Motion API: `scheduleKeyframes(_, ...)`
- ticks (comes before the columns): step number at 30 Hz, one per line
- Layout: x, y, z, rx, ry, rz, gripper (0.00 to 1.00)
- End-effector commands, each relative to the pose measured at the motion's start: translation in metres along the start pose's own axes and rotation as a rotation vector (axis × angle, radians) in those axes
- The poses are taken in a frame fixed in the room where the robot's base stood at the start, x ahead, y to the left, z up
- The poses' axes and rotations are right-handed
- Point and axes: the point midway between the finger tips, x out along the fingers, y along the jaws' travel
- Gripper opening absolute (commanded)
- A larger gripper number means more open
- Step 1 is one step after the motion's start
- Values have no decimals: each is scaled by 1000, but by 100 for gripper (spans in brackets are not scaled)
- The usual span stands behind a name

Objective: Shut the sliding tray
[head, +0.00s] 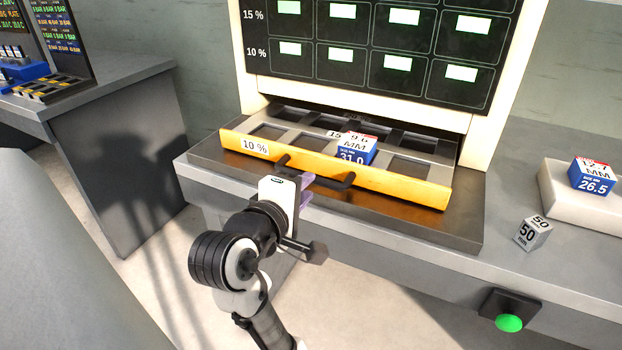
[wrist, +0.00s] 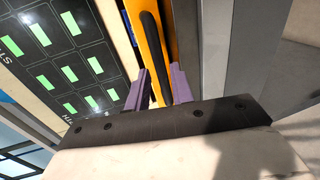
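The sliding tray (head: 236,136) is pulled out of the tall cabinet's base. Its yellow front bears a "10 %" label and a black bar handle (head: 343,186). My gripper (head: 307,189) is at the handle's left half, with its purple fingers apart. In the wrist view the gripper (wrist: 162,88) has a finger on each side of the black handle (wrist: 150,35), with a gap showing between them. I cannot tell whether either finger touches it. A blue, white and red block (head: 356,150) marked "31.0" sits in the tray, partly hiding a grey piece marked "15".
The cabinet's panel (head: 376,55) of green-lit cells rises above the tray. At right, a grey "50" cube (head: 533,233) stands on the bench, and a "26.5" block (head: 592,178) rests on a white pad (head: 560,200). A green button (head: 509,323) is on the bench front.

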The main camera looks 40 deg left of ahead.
Motion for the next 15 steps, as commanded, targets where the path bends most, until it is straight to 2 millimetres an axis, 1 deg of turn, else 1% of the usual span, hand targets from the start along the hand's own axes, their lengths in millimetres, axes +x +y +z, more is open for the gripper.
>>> scheduleKeyframes(1,9,-1,1,1,-3,-2,23)
scheduleKeyframes(3,18,-1,0,-1,-1,-1,23)
scheduleKeyframes(6,27,0,0,-1,-2,0,23)
scheduleKeyframes(10,32,0,0,-1,0,0,23)
scheduleKeyframes(15,33,0,0,-1,1,1,23)
